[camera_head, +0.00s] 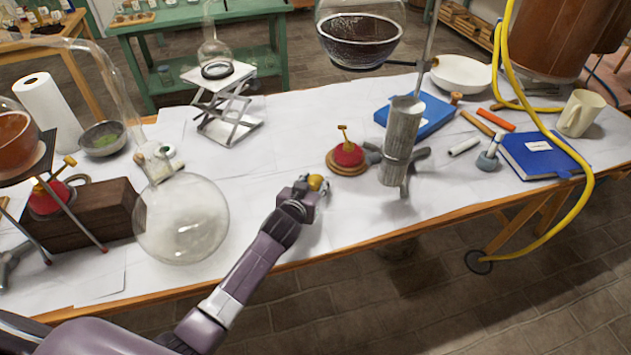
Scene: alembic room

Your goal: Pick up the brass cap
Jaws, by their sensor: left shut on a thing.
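My left gripper (318,186) reaches in from the lower left to just above the front middle of the white-covered table. It is shut on the brass cap (316,182), a small yellow-gold piece that shows at the fingertips. The fingers hide part of the cap. I cannot tell whether the cap touches the table. My right gripper is not in view.
A red burner on a round wooden base (347,166) stands just behind and right of the gripper. A large round glass flask (182,220) stands to the left. A grey metal cylinder (401,140) stands to the right. The table's front edge (375,238) is close.

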